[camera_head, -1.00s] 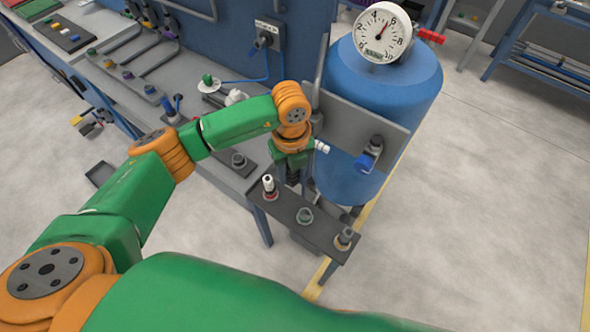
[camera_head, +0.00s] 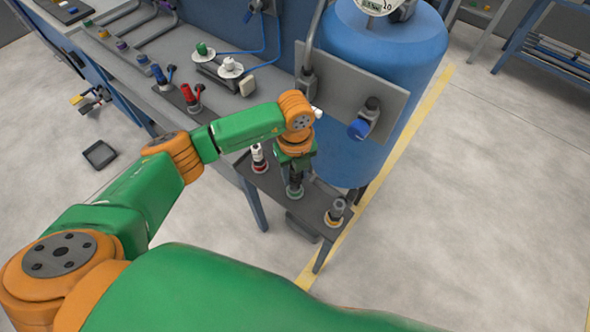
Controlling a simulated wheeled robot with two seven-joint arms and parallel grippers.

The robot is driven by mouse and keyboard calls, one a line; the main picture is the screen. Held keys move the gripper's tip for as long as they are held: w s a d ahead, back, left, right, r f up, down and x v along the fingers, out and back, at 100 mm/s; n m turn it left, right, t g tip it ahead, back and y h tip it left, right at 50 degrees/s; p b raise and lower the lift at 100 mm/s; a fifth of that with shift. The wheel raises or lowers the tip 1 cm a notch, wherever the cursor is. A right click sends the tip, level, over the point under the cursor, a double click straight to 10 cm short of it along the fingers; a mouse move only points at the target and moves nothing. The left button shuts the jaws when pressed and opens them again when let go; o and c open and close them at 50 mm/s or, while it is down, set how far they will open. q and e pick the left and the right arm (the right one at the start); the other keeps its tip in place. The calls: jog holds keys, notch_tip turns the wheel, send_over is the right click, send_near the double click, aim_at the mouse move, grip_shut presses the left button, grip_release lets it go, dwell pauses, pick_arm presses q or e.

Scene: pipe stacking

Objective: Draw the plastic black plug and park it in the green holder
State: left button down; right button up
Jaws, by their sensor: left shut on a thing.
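My left gripper (camera_head: 295,183) points down over the middle of the dark shelf (camera_head: 273,190). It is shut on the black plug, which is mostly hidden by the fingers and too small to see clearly. The green holder (camera_head: 294,194) is the middle one on the shelf, right under the fingertips. The plug's lower end is at or just above this holder; I cannot tell whether it is inside. My right gripper is not in view.
A white-and-red plug (camera_head: 258,157) stands left of the gripper, and a grey plug (camera_head: 337,211) stands in an orange-ringed holder to the right. A blue tank (camera_head: 385,80) with a grey plate (camera_head: 345,95) is close behind. Red (camera_head: 188,95) and blue fittings stand on the bench.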

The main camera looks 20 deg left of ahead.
aim_at(295, 180)
pick_arm(q)
jog(key=shift+a, duration=0.15)
dwell(0.3)
jog(key=shift+f, duration=0.1)
jog(key=shift+f+b, duration=0.5)
jog(key=shift+f, duration=0.05)
jog(key=shift+f+b, duration=0.85)
jog(key=shift+f, duration=0.15)
jog(key=shift+c, duration=1.8)
grip_release()
jog(key=shift+r, duration=0.15)
